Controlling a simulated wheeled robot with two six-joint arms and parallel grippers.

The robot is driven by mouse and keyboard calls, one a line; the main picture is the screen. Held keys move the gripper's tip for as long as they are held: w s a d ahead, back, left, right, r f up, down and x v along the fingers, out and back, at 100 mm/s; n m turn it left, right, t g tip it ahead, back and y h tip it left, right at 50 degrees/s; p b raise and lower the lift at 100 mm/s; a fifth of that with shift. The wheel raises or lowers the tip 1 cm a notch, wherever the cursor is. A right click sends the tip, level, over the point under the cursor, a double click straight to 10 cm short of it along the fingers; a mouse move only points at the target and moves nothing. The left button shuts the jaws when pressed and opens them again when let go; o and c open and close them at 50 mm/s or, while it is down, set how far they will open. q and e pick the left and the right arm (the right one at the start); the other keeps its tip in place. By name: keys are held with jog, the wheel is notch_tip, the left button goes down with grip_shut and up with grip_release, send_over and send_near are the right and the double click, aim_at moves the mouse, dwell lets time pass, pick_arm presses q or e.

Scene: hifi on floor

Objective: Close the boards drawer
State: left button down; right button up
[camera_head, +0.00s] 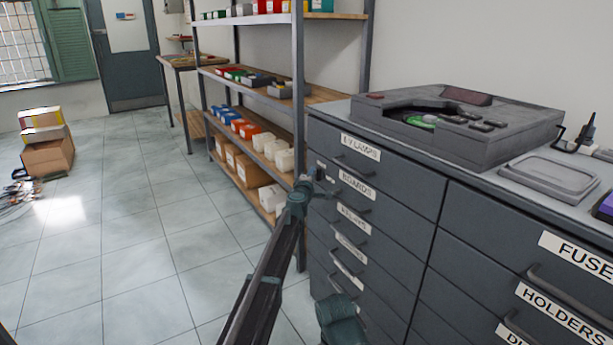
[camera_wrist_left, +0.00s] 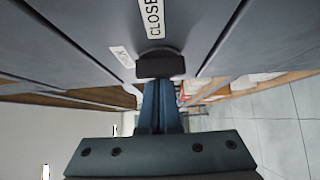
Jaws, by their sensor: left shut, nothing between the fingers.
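The boards drawer (camera_head: 385,208) is the second drawer down in the left column of the dark grey cabinet, with a white BOARDS label. In the head view its front looks about level with the drawers around it. My left gripper (camera_head: 318,176) is at the left end of this drawer's front, beside the label. In the left wrist view the left gripper (camera_wrist_left: 160,105) is shut and empty, its tips at a grey drawer front (camera_wrist_left: 90,25). I cannot tell whether they touch it. My right gripper is out of view.
A lamps drawer (camera_head: 400,177) is above, with several labelled drawers below and to the right. A grey device (camera_head: 465,130) and a shallow tray (camera_head: 550,176) sit on the cabinet top. A metal shelf (camera_head: 299,110) stands behind my gripper.

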pick_arm(q)
jog(key=shift+w+d, duration=0.2)
jog(key=shift+d, duration=0.1)
